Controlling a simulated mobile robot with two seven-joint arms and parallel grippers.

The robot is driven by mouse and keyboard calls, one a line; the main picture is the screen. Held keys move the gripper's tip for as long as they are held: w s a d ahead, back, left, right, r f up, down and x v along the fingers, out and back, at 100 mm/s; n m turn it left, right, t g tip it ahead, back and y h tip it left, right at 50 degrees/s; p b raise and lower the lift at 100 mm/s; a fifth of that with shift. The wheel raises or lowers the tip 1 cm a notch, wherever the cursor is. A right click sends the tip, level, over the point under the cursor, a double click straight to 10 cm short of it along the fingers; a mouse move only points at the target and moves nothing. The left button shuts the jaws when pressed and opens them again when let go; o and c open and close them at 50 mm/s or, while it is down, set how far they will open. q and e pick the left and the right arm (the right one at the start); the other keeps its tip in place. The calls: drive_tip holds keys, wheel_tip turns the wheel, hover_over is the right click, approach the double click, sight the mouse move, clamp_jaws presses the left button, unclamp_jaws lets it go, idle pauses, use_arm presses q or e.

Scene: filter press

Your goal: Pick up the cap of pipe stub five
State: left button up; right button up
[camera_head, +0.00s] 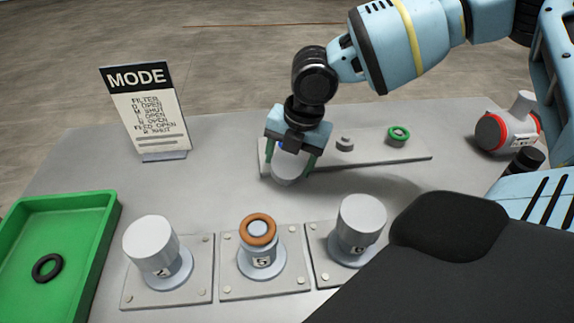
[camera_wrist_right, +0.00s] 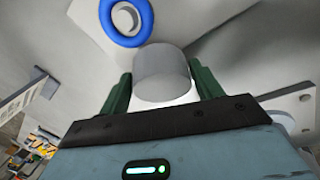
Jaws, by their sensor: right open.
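A light grey, cup-like cap (camera_head: 288,169) is at the front edge of the rack strip, between the fingers of my right gripper (camera_head: 292,160). The right wrist view shows the cap (camera_wrist_right: 162,75) between the two green fingers, which are open; whether either touches it I cannot tell. The middle pipe stub (camera_head: 262,260), whose label looks like 5, has no cap and carries an orange-brown ring (camera_head: 258,230) on top. My left gripper is not in view.
Capped stubs stand left (camera_head: 152,247) and right (camera_head: 360,225) of the middle one. The rack strip (camera_head: 370,154) holds a blue ring (camera_wrist_right: 126,20) and a green ring (camera_head: 398,134). A green tray (camera_head: 108,215) holds a black ring (camera_head: 47,268). A MODE sign (camera_head: 145,110) and a red-and-white valve (camera_head: 507,127) stand behind.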

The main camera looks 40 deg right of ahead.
drive_tip(key=shift+w+f, duration=0.1)
drive_tip(key=shift+f, duration=0.6)
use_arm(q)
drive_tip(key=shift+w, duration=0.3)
use_arm(e)
drive_tip(key=shift+c, duration=0.4)
drive_tip(key=c, duration=0.6)
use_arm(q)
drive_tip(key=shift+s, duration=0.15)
use_arm(e)
drive_tip(key=shift+r, duration=0.15)
drive_tip(key=shift+a+r, duration=0.1)
drive_tip(key=shift+r, duration=0.5)
use_arm(q)
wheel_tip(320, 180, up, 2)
drive_tip(key=p, duration=0.2)
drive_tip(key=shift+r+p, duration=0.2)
drive_tip(key=shift+p, duration=0.15)
use_arm(e)
wheel_tip(320, 180, up, 27)
drive_tip(key=shift+f, duration=0.2)
